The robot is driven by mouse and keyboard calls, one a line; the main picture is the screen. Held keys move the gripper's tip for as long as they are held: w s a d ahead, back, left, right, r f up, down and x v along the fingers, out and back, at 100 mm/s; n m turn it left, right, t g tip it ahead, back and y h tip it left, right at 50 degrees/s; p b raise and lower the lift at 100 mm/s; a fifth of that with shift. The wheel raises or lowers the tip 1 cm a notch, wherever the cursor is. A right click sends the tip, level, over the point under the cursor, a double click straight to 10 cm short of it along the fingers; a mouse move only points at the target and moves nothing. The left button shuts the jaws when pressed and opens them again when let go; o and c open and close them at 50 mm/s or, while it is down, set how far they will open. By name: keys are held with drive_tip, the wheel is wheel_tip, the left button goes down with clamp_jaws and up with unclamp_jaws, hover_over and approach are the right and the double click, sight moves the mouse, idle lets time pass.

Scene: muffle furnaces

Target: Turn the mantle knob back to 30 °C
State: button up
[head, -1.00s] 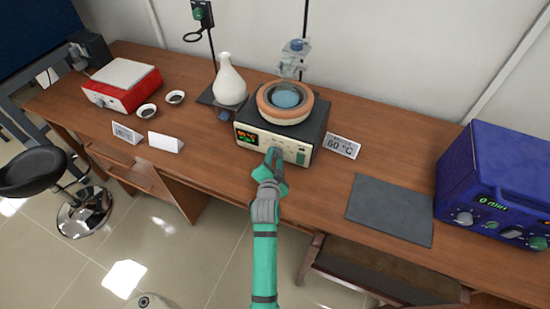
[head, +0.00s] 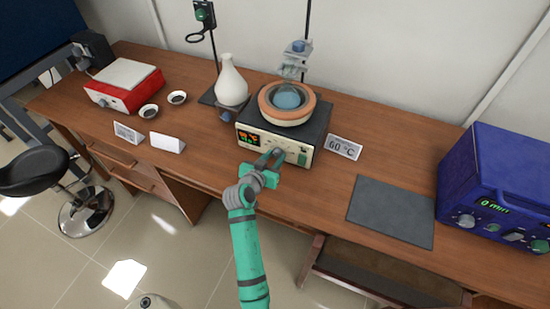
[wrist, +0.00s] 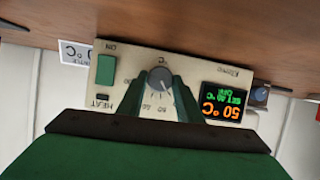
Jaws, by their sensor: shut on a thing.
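The heating mantle has a dark top, a cream front panel (head: 245,141) and an orange-rimmed bowl (head: 262,100) with a round flask in it. In the wrist view the panel (wrist: 130,68) appears upside down. Its grey knob (wrist: 158,76) sits between my fingertips, with scale numbers partly hidden by them. My gripper (head: 276,154) is at the panel front and shut on the knob; the knob is hard to make out in the head view. The panel display (wrist: 224,106) reads 50 °C in orange and a green set line that looks like 40 °C. A green switch (wrist: 106,69) is beside the knob.
A "60 °C" card (head: 344,147) stands right of the mantle, with a grey mat (head: 392,211) and blue furnace (head: 487,185) farther right. A white flask (head: 231,85), red hotplate (head: 125,85) and small dishes are left. The desk's front edge is close below.

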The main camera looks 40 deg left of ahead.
drive_tip(key=shift+a+n+h, duration=0.15)
drive_tip(key=shift+n+h, duration=0.55)
drive_tip(key=shift+n, duration=0.3)
drive_tip(key=n+t+h, duration=0.1)
drive_tip(key=n+h, duration=0.1)
drive_tip(key=n, duration=0.1)
drive_tip(key=shift+a+f, duration=0.15)
drive_tip(key=o, duration=1)
drive_tip(key=shift+o, duration=0.2)
drive_tip(key=shift+s, duration=0.1)
drive_tip(key=shift+a+n, duration=0.1)
drive_tip(key=shift+n, duration=0.2)
drive_tip(key=shift+s, duration=0.1)
